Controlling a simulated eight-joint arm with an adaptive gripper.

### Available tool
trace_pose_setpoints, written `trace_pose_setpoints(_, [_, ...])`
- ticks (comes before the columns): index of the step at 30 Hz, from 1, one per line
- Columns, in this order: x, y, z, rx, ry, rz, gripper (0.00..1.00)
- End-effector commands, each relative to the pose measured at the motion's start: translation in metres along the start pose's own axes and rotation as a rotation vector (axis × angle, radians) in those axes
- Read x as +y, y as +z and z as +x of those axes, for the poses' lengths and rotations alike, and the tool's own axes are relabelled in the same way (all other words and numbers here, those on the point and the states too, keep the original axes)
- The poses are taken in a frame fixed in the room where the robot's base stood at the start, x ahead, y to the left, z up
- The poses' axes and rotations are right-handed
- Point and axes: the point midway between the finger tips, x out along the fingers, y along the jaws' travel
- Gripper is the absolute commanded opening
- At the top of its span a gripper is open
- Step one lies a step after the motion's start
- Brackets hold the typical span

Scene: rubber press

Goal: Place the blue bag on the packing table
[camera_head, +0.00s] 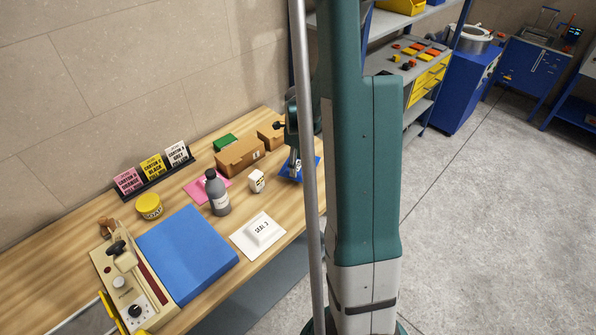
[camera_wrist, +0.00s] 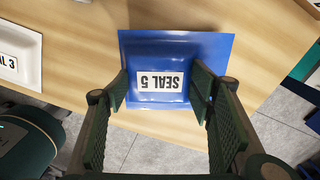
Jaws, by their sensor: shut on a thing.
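The blue bag (camera_wrist: 172,52) is a flat blue pouch with a raised middle and a white "SEAL 5" label, upside down in the wrist view. My gripper (camera_wrist: 160,88) has a finger on each side of the raised part and is shut on it. In the head view the blue bag (camera_head: 310,164) shows at the right end of the wooden packing table (camera_head: 262,118), partly hidden by my arm. My gripper (camera_head: 295,162) is over it there. The bag's near edge is close to the table's front edge; I cannot tell whether it touches the tabletop.
A white "SEAL 3" bag (camera_head: 258,234), a small white jar (camera_head: 257,181), a grey bottle (camera_head: 217,193), a pink bag (camera_head: 204,188) and brown boxes (camera_head: 240,157) stand nearby. Further left are a blue mat (camera_head: 187,252) and a sealing machine (camera_head: 128,285).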

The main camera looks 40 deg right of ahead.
Motion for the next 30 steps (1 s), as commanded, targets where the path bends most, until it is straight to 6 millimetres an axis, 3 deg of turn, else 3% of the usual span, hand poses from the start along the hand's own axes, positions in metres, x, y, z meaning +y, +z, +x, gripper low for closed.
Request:
trace_pose_setpoints(10, [0.000, 0.000, 0.003, 0.000, 0.000, 0.000, 0.39])
trace_pose_setpoints(22, [0.000, 0.000, 0.035, 0.000, 0.000, 0.000, 0.39])
trace_pose_setpoints(30, [0.000, 0.000, 0.041, 0.000, 0.000, 0.000, 0.39])
